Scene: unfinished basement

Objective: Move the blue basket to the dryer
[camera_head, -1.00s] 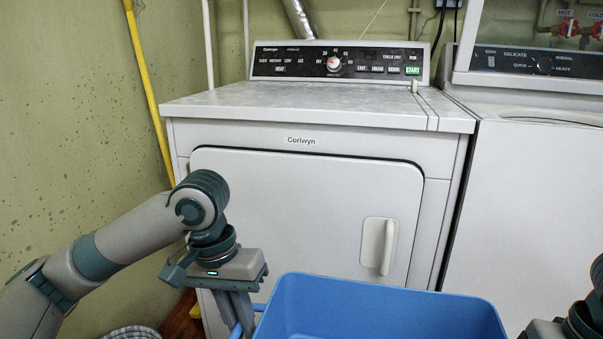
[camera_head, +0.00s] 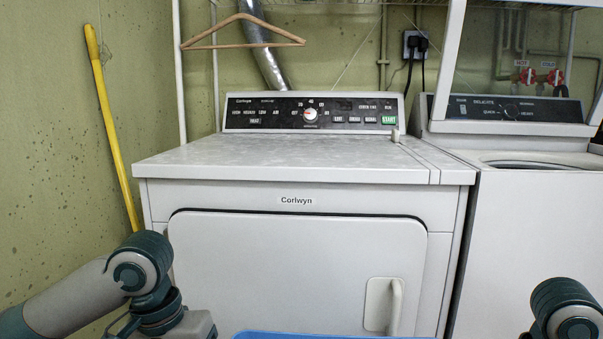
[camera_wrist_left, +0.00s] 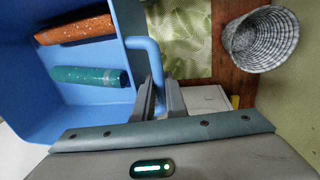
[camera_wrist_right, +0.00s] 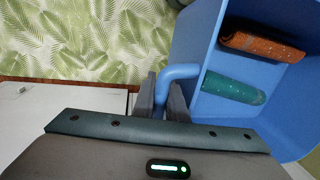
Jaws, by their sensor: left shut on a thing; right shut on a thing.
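The blue basket's rim (camera_head: 320,336) just shows at the bottom of the head view, in front of the white dryer (camera_head: 300,265). The dryer door is closed, with its handle (camera_head: 396,305) at the right. In the left wrist view the basket (camera_wrist_left: 85,25) holds an orange rolled item (camera_wrist_left: 75,28) and a teal rolled item (camera_wrist_left: 90,77). My left gripper (camera_wrist_left: 157,95) is shut on one basket handle (camera_wrist_left: 150,55). My right gripper (camera_wrist_right: 162,92) is shut on the other handle (camera_wrist_right: 180,72). In the head view both fingers are below the frame.
A washer (camera_head: 530,230) stands right of the dryer. A yellow pole (camera_head: 112,140) leans on the left wall. A wooden hanger (camera_head: 243,30) hangs above the dryer. A checkered bin (camera_wrist_left: 260,38) and leaf-patterned mat (camera_wrist_left: 185,40) show below. The dryer top (camera_head: 280,158) is clear.

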